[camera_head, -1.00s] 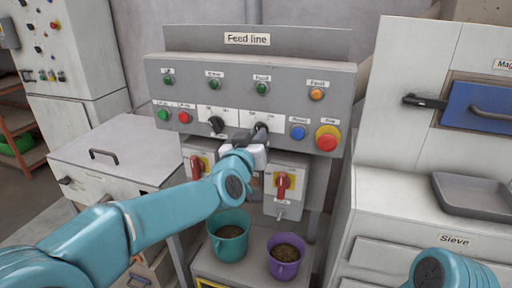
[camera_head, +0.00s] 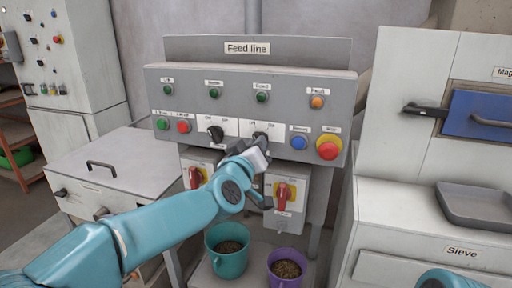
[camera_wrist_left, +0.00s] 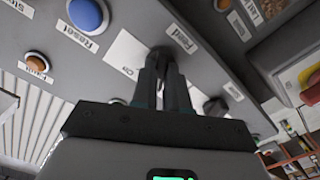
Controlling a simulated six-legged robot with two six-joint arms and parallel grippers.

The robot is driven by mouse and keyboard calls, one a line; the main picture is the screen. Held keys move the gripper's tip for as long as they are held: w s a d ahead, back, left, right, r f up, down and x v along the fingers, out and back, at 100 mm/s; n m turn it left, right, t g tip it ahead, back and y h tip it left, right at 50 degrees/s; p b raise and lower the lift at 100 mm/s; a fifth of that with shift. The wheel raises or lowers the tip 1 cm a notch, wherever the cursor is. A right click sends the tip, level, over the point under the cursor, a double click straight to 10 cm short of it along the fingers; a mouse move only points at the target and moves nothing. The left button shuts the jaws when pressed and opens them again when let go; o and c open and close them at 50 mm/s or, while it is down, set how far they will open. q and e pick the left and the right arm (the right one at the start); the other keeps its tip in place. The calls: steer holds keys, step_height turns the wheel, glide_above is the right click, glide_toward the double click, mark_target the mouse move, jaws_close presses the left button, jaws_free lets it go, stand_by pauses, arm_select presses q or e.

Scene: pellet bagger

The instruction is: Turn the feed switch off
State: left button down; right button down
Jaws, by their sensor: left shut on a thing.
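The feed switch (camera_head: 261,137) is a black rotary knob on a white plate, right of a similar black knob (camera_head: 215,133). My left gripper (camera_wrist_left: 166,72) is shut on the feed switch in the wrist view, under the "Feed" label (camera_wrist_left: 182,38). In the head view my left gripper (camera_head: 260,147) is tilted against the panel and covers part of the knob. The knob's exact pointing direction is hidden by the fingers. An "On" label (camera_wrist_left: 128,70) shows beside it. My right gripper is out of view; only a bit of that arm shows at the lower right.
A blue reset button (camera_head: 299,142) and a red stop button (camera_head: 328,149) on yellow sit right of the switch. Red-handled switch boxes (camera_head: 284,193) hang below. Teal (camera_head: 228,263) and purple (camera_head: 285,277) buckets stand underneath. A grey tray (camera_head: 478,205) lies at the right.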

arm_select(q)
steer(key=c, duration=1.1)
jaws_free()
steer(key=shift+c, duration=0.2)
steer(key=shift+s, duration=0.1)
steer(key=b+v, duration=0.2)
steer(key=v, duration=1.4)
